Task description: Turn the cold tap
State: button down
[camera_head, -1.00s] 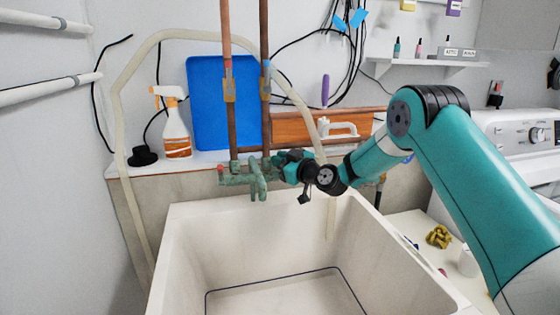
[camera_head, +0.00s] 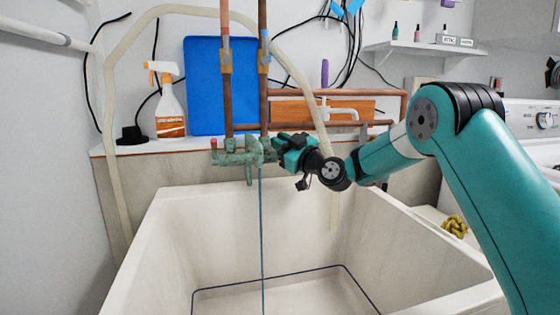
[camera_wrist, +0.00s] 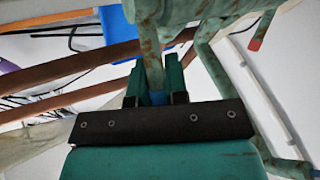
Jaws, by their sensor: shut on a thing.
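The old green faucet body (camera_head: 245,157) is mounted over the sink, on copper pipes. A red-tipped handle (camera_head: 214,144) is on its left side. My gripper (camera_head: 281,151) is at the faucet's right side, shut on the cold tap. In the wrist view the two teal fingers of my gripper (camera_wrist: 156,80) are on either side of the worn green cold tap (camera_wrist: 153,68). A thin blue stream of water (camera_head: 262,235) runs from the spout down into the sink. My gripper hides most of the cold tap in the head view.
The deep white sink (camera_head: 400,240) lies below my arm. Behind the faucet are copper pipes (camera_head: 226,95), a blue board (camera_head: 205,85) and a spray bottle (camera_head: 169,110). A pale hose (camera_head: 112,150) loops down the left. A white shelf (camera_head: 425,48) is at upper right.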

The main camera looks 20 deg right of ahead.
jog(key=b, duration=0.3)
jog(key=shift+s+f+n+y, duration=0.15)
jog(key=shift+f+n+y, duration=0.15)
jog(key=shift+f, duration=0.05)
jog(key=shift+r+t+b, duration=0.25)
jog(key=shift+t+b, duration=0.05)
jog(key=shift+b, duration=0.15)
jog(key=c, duration=1.1)
grip_release()
jog(key=shift+c, duration=0.2)
jog(key=shift+s, duration=0.1)
jog(key=shift+s+d+f, duration=0.1)
jog(key=shift+f, duration=0.1)
jog(key=b+v, duration=0.2)
jog(key=v, duration=0.5)
jog(key=shift+d+b, duration=0.1)
jog(key=shift+b, duration=0.25)
